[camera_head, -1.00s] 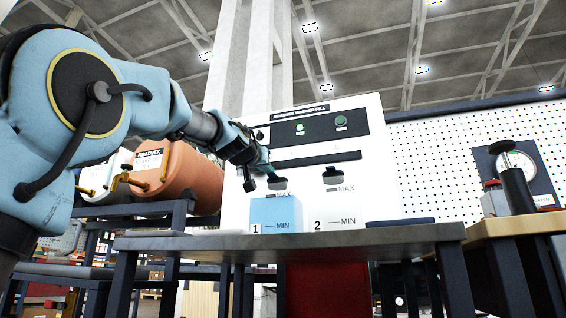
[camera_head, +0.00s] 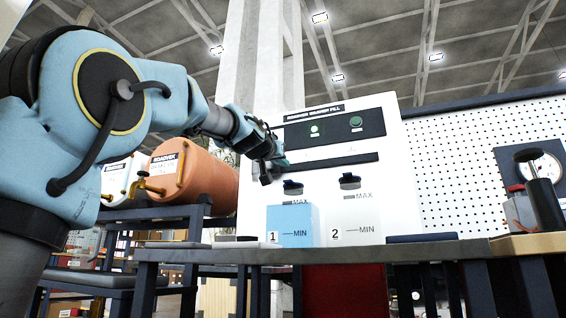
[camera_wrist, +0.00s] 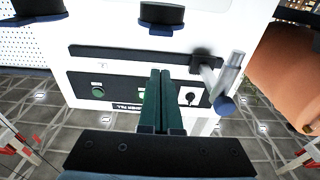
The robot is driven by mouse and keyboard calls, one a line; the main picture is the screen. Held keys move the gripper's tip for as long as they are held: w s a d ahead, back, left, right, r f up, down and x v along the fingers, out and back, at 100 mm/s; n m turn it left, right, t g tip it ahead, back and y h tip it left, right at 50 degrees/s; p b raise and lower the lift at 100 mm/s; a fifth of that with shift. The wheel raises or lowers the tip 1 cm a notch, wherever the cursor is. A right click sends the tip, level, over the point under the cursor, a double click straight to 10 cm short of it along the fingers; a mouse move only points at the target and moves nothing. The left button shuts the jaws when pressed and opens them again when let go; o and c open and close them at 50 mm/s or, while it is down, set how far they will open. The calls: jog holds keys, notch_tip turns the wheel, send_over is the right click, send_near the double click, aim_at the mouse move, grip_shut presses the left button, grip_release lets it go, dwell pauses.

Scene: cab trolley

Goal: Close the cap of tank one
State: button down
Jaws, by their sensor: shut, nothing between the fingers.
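Tank one (camera_head: 292,224), marked 1, is filled with light blue liquid to near its MAX line. Its dark cap (camera_head: 292,185) sits at the top of the tank; in the wrist view the cap (camera_wrist: 161,14) shows dark with a blue lower rim. I cannot tell whether it is fully seated. My gripper (camera_head: 278,160) is up and left of this cap, in front of the white panel, apart from it. In the wrist view its green fingers (camera_wrist: 160,76) are together and empty. Tank two (camera_head: 352,218) looks clear, with a similar cap (camera_head: 349,181).
The white washer-fill panel (camera_head: 400,150) has a lit green lamp (camera_head: 314,130) and a dark slot strip. A metal spout (camera_wrist: 228,82) stands close to the fingers. An orange barrel (camera_head: 200,178) with a brass tap is left. A table (camera_head: 400,252) runs below; a gauge (camera_head: 532,168) is right.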

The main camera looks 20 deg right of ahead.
jog(key=s+a+f+b, duration=0.2)
jog(key=s+a+f, duration=0.1)
jog(key=s+a, duration=0.3)
jog(key=shift+s+f, duration=0.2)
jog(key=shift+s, duration=0.1)
jog(key=shift+a, duration=0.1)
